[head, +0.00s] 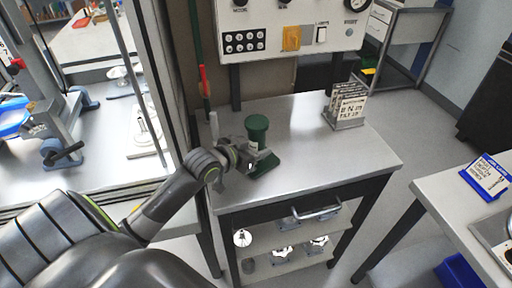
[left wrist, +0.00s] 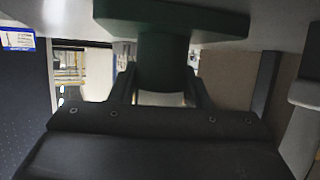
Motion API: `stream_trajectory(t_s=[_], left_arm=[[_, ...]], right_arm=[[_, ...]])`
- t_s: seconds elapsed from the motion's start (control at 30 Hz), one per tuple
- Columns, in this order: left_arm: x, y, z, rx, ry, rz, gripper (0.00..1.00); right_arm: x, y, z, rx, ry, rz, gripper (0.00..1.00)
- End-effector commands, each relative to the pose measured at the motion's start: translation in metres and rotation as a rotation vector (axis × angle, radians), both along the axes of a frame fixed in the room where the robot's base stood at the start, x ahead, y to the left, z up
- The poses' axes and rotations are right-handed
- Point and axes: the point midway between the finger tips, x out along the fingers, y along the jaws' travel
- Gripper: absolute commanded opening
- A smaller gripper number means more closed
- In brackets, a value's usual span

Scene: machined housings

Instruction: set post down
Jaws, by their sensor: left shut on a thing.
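The post (head: 257,128) is dark green, with a round cap on top and a flat green base plate (head: 266,166) below. It stands upright at the left part of the steel bench top (head: 330,158). My left gripper (head: 250,157) comes in from the left and is shut on its stem, between cap and base. In the left wrist view the green stem (left wrist: 163,62) sits between my two dark fingers, with the flat green plate (left wrist: 170,17) across the top edge. I cannot tell whether the base touches the bench. My right gripper is not in view.
A rack of labelled cards (head: 347,108) stands at the back right of the bench. A control panel (head: 290,28) hangs behind. The bench's middle and front right are clear. A lower shelf (head: 285,262) holds metal parts. Another table (head: 455,190) stands at the right.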

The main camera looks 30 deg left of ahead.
Motion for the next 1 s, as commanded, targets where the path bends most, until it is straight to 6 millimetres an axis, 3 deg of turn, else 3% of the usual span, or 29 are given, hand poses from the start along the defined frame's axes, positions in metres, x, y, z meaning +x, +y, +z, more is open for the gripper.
stream_trajectory(t_s=[0.03,0.17,0.57,1.0], left_arm=[[0.0,0.0,-0.001,-0.001,0.001,0.0,0.47],[0.0,0.0,-0.001,-0.001,0.001,0.0,0.64],[-0.004,0.001,0.003,0.003,0.002,0.0,0.65],[-0.076,0.013,0.034,0.008,0.004,-0.002,0.65]], right_arm=[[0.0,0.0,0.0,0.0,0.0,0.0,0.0],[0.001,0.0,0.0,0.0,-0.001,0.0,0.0],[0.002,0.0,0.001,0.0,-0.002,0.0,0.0],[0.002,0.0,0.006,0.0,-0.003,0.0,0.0]])
